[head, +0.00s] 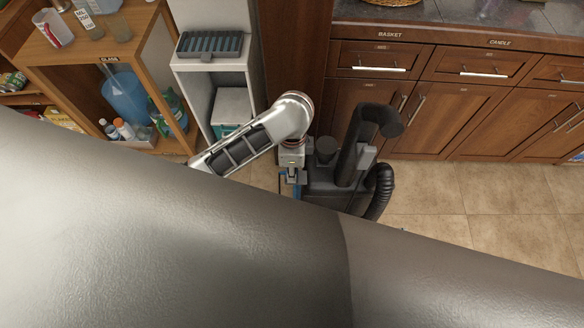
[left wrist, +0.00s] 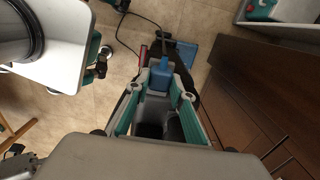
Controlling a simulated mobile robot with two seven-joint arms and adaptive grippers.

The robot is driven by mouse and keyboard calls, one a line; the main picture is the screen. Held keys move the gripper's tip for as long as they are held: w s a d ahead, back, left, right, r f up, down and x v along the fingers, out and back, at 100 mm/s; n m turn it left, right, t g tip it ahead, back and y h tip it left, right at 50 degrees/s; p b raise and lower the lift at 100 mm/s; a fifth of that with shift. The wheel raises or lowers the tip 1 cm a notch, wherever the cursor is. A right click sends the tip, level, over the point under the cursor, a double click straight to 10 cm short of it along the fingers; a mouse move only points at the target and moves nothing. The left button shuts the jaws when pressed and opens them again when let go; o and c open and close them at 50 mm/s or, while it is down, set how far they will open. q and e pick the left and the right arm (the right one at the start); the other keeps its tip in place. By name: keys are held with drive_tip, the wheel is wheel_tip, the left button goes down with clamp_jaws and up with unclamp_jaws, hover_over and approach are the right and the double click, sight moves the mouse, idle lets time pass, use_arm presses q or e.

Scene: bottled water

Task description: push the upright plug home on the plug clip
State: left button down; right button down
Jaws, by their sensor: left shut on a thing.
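The upright (head: 340,180), a dark grey machine with a thick ribbed hose, stands on the tiled floor in front of the cabinets in the head view. My left gripper (head: 291,178) is close against its left side, pointing down. In the left wrist view my left gripper (left wrist: 162,90) is shut on a blue plug (left wrist: 160,73), held between its green-sided fingers. A dark cord (left wrist: 168,35) shows beyond the plug. Black parts of the machine lie close behind the fingers. I cannot make out the plug clip, nor whether the plug touches it. My right gripper is not in view.
Wooden drawers and doors (head: 450,105) stand behind and to the right. A white stand (head: 215,75) holds a dark rack (head: 210,44). A wooden shelf (head: 145,60) with bottles is at the left. Tiled floor (head: 490,235) is clear at right. My own arm link covers the lower head view.

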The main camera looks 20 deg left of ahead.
use_arm(q)
drive_tip(key=shift+f, duration=0.2)
drive_tip(key=c, duration=1.7)
unclamp_jaws()
drive_tip(key=shift+r, duration=6)
